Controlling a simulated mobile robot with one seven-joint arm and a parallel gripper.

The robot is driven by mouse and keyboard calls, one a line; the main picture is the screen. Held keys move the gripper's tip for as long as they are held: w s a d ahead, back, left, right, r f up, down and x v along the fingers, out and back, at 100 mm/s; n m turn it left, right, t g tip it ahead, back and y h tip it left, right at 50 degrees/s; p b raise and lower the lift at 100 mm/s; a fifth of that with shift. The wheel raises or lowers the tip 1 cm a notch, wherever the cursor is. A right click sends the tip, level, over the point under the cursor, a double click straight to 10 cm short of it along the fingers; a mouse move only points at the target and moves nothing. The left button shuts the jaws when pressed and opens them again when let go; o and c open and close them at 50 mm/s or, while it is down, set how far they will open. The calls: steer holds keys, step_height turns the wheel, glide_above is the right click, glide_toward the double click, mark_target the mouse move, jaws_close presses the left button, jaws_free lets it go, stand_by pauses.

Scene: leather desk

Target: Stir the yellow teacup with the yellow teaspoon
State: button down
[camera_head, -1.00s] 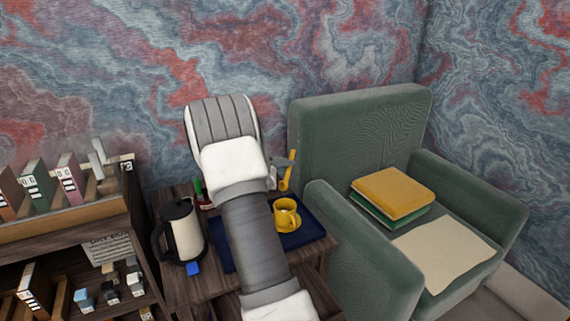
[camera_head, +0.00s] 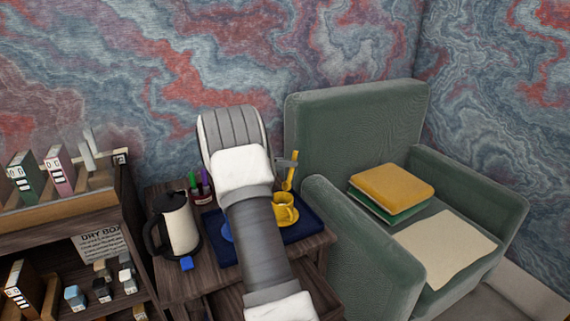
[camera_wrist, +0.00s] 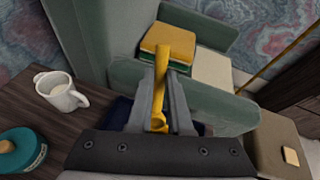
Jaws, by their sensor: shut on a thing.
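The yellow teacup (camera_head: 282,217) stands on a dark blue tray (camera_head: 308,229) on the wooden side table. My gripper (camera_head: 284,163) is above it, shut on the yellow teaspoon (camera_head: 292,172), which is nearly upright. In the wrist view the teaspoon (camera_wrist: 162,75) runs between the two fingers (camera_wrist: 165,100). In the head view the spoon's lower end meets the cup's rim area. I cannot tell whether it is inside the cup. My arm covers the middle of the tray.
A cream and black kettle (camera_head: 180,222) stands left of the tray, with a small blue block (camera_head: 186,263) before it. Marker pens (camera_head: 200,187) stand behind. A white mug (camera_wrist: 60,92) shows in the wrist view. A green armchair (camera_head: 350,130) borders the table at right.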

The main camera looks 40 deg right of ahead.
mark_target(285, 184)
steer(key=shift+s+a+f+b, duration=0.1)
steer(key=shift+a+f+b, duration=0.4)
steer(key=shift+f, duration=0.6)
steer(key=shift+s+a+f+b, duration=0.1)
steer(key=shift+a+f+b, duration=0.4)
steer(key=shift+f, duration=0.6)
steer(key=shift+s+a+f+b, duration=0.1)
steer(key=shift+a+f+b, duration=0.4)
steer(key=shift+f, duration=0.6)
